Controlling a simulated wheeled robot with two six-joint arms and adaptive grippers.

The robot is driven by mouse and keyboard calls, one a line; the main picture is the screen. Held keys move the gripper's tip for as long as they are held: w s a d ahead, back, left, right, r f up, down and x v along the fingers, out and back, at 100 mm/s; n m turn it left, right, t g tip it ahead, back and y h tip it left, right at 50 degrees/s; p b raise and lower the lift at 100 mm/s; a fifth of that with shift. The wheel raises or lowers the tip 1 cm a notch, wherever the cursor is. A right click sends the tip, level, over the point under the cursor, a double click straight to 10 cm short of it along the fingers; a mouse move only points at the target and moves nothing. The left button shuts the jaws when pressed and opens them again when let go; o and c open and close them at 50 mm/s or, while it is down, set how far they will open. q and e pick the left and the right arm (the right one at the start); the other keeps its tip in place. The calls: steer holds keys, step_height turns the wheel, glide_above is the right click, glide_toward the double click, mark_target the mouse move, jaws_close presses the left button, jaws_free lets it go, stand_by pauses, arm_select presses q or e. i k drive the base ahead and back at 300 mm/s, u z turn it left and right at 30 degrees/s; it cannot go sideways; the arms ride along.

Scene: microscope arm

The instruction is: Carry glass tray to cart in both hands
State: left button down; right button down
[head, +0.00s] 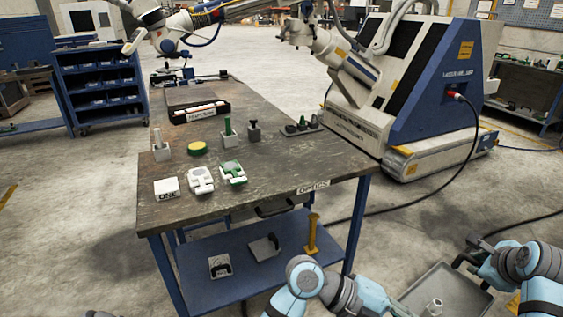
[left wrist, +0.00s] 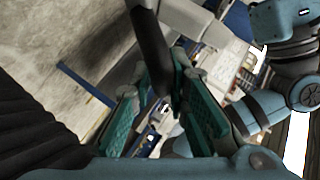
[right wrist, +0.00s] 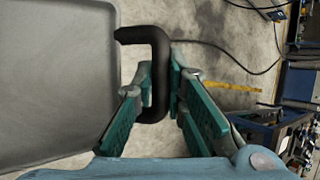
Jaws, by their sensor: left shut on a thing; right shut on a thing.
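My right gripper (right wrist: 160,88) is shut on the tray's dark handle (right wrist: 157,45); this gripper also shows in the head view (head: 470,258). My left gripper (left wrist: 160,95) is shut on a dark handle (left wrist: 150,40); its fingers are hard to make out in the head view. A blue cart (head: 100,85) with shelves stands at the back left.
A workbench (head: 270,175) with several small items and a lower blue shelf (head: 240,270) stands ahead. A large blue and white machine (head: 400,90) with a trailing black cable (head: 420,195) stands behind it. Open floor (head: 80,220) lies left of the bench.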

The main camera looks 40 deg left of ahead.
mark_target(296, 164)
steer(key=u, duration=1.25)
steer(key=i, duration=1.45)
